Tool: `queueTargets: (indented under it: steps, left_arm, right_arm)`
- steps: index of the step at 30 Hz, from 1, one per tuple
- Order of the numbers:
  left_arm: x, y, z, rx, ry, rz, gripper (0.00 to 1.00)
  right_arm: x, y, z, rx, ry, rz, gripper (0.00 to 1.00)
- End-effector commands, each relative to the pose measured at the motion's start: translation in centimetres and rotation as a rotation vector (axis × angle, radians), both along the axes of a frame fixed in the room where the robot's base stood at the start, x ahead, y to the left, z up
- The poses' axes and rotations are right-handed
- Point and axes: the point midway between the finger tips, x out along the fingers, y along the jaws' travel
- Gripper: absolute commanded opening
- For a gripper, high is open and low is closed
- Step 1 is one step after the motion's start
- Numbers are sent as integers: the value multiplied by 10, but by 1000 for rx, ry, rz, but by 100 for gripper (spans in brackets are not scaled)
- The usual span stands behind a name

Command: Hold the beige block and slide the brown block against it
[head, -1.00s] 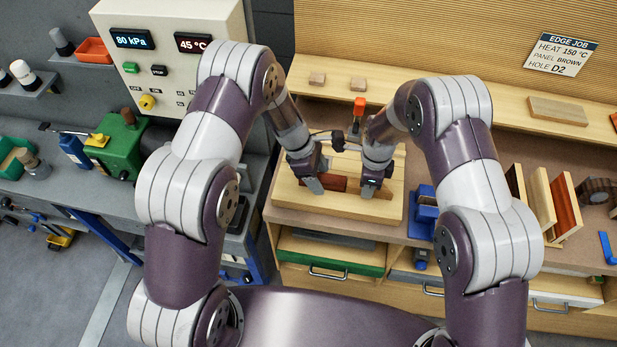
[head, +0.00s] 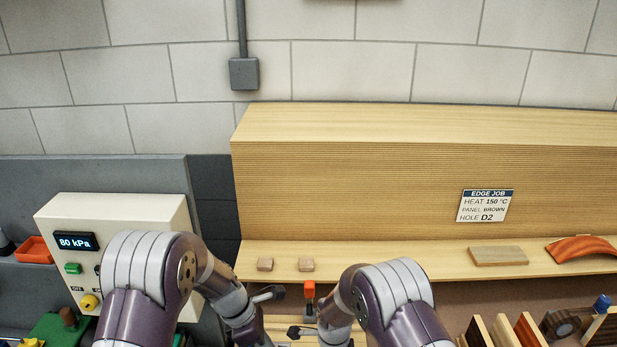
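The beige block and the brown block on the workbench do not show now; that part of the bench is below the picture. My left forearm reaches down to the bottom edge left of centre, and my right forearm right of centre. A strip of the light wooden board (head: 280,323) shows between the forearms.
A orange-topped upright tool (head: 309,290) stands between my forearms. Two small tan blocks (head: 265,264) (head: 306,264) and a flat wooden piece (head: 498,256) lie on the back shelf. A control box (head: 120,240) stands left. Upright panels (head: 503,330) stand at right.

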Motion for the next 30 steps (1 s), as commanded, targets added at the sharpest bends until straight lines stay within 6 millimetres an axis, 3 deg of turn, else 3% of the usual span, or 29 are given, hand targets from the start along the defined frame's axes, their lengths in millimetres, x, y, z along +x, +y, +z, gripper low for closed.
queueTargets:
  steps: [6, 12, 18, 30]
  left_arm:
    - [1, -4, -15, 43, 263, 683, 0]
    - [3, -2, -16, 54, 424, 1164, 0]
    - [4, -5, -24, 54, 477, 1309, 0]
    - [4, -21, -70, 54, 475, 1306, 0]
  right_arm:
    - [-3, -1, -4, -3, 9, 0, 2]
    - [-4, -1, -4, -3, 10, 0, 2]
    - [-4, -1, -4, -3, 11, 0, 2]
    - [-4, -1, -5, -4, 12, 0, 2]
